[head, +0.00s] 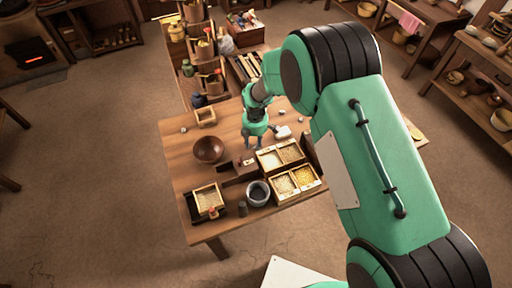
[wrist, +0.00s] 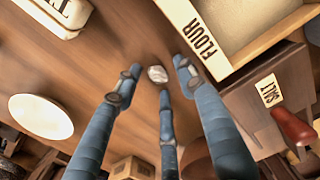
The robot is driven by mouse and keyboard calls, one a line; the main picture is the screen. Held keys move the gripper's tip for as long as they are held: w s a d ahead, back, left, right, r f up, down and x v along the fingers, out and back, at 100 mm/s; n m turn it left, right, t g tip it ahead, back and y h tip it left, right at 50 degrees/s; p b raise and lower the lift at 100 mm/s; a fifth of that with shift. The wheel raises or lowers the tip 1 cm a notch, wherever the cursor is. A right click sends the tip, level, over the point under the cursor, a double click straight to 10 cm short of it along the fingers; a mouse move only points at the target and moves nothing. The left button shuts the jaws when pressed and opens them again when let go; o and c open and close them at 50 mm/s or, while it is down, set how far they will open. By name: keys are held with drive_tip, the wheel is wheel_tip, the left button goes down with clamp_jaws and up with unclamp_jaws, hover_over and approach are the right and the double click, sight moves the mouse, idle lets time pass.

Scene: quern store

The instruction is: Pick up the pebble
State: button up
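The pebble (wrist: 157,74) is small, pale grey and rounded. In the wrist view it lies on the brown wooden table top, between the tips of my three blue-grey fingers. My gripper (wrist: 159,82) is open, with the fingers spread around the pebble; I cannot tell whether any finger touches it. In the head view my green gripper (head: 255,144) points down over the table, behind the wooden grain boxes. I cannot make out the pebble there.
Grain boxes (head: 301,194) stand close by; the wrist view shows a FLOUR-labelled box wall (wrist: 203,38) and a SALT label (wrist: 269,90). A dark bowl (head: 208,149), grey mortar (head: 258,193) and small wooden box (head: 205,115) share the table. A pale round thing (wrist: 40,117) lies left.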

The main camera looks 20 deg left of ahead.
sight(255, 146)
drive_tip(key=c, duration=0.8)
drive_tip(key=shift+c, duration=0.3)
wheel_tip(255, 146, up, 10)
drive_tip(key=p, duration=0.2)
idle(0.5)
